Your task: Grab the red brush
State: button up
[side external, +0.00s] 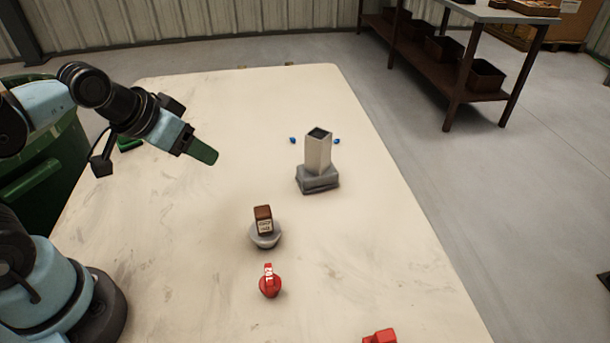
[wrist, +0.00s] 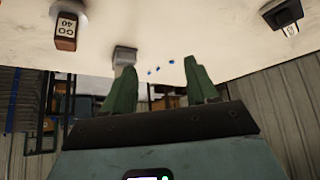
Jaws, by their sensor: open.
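Two red things show in the side view. One is a small round red object with an upright tab (side external: 269,281) near the front of the table. The other is a red piece (side external: 380,337) cut off by the bottom edge. I cannot tell for sure which is the brush. No red thing shows in the wrist view. My gripper (side external: 212,157) is above the table's left part, well back from both red things. In the wrist view its two green fingers (wrist: 160,64) stand apart with nothing held between them.
A brown labelled block (side external: 264,218) sits on a grey round base (side external: 265,238). A pale square column (side external: 318,152) stands on a grey block (side external: 317,181), with small blue bits (side external: 293,140) near it. A green bin (side external: 50,165) is left of the table. The table's right side is clear.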

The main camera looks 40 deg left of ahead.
jog(key=w+d+n+g+h, duration=0.4)
jog(key=d, duration=0.5)
jog(key=n+g+h, duration=0.6)
jog(key=g, duration=0.6)
send_near(386, 336)
jog(key=x, duration=0.4)
jog(key=shift+d+f, duration=0.3)
jog(key=shift+f, duration=0.2)
jog(key=shift+x, duration=2.65)
jog(key=shift+s+r, duration=0.15)
jog(key=shift+s, duration=0.05)
